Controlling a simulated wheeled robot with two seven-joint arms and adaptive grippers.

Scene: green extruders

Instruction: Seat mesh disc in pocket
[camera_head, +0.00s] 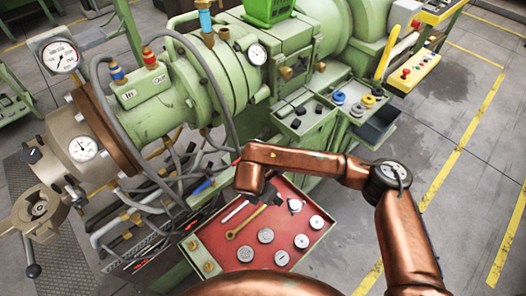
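Several round grey metal discs lie on a red tray (216,245). They include a front disc (245,253), a middle disc (265,235) and a right disc (316,222). I cannot tell which is the mesh disc, as any mesh is too small to see. A round die head (40,208) with a central opening is at the left end of the green extruder (150,112). I cannot make out a pocket for certain. My copper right arm reaches in from the right, its wrist above the tray's back edge. My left gripper does not show.
A wooden-handled tool (246,222) lies on the tray, with a dark shape at its far end by my wrist. Tools and hoses crowd the rack left of it. The floor (460,185) at right is clear.

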